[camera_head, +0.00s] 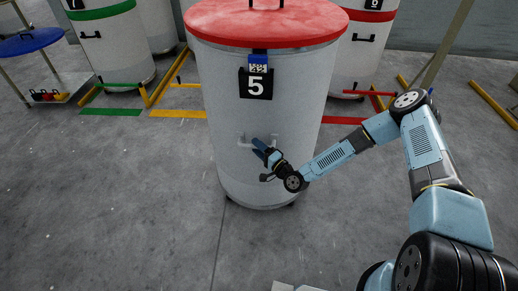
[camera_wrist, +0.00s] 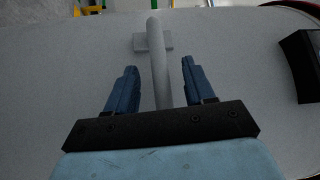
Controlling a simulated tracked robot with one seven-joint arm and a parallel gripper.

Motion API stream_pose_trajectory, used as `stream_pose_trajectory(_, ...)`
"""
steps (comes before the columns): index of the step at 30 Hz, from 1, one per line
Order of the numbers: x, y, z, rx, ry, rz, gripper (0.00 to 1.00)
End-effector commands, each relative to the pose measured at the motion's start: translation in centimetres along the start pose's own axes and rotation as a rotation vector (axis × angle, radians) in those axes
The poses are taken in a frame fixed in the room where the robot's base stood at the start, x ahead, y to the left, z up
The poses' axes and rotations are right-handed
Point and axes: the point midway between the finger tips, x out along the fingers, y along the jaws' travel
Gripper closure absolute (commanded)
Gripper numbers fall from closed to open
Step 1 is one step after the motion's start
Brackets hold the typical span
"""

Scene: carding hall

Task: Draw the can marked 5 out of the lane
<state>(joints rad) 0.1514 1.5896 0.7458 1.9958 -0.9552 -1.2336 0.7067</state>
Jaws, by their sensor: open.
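The can marked 5 (camera_head: 221,116) is a tall pale grey cylinder with a red lid (camera_head: 262,20) and a black number plate (camera_head: 256,83). It stands upright in the middle of the head view, its base nearer to me than the yellow and red floor marks. A grey bar handle (camera_head: 243,141) is on its front. My gripper (camera_head: 259,148) is at this handle. In the wrist view, the handle (camera_wrist: 158,62) runs between the two blue fingers of my gripper (camera_wrist: 160,66), with gaps on both sides. My gripper is open and not closed on the handle.
Other cans stand behind: one with a green lid band (camera_head: 115,45) at left, one with a red band (camera_head: 362,50) at right. Yellow floor rails (camera_head: 165,78) edge the lanes. A blue round stool (camera_head: 30,41) is at far left. The floor nearer to me is mostly clear.

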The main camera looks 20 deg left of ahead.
Motion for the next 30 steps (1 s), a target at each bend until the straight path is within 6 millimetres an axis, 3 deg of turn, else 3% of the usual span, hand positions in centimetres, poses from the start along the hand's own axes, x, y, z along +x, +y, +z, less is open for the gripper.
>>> stream_pose_trajectory(8, -0.9, 0.0, -0.1, 0.000, 0.002, 0.000, 0.47)
stream_pose_trajectory(24, -10.6, 0.1, -0.1, 0.001, 0.002, 0.001, 0.47)
stream_pose_trajectory(30, -13.0, 0.1, 0.0, 0.001, 0.000, 0.001, 0.47)
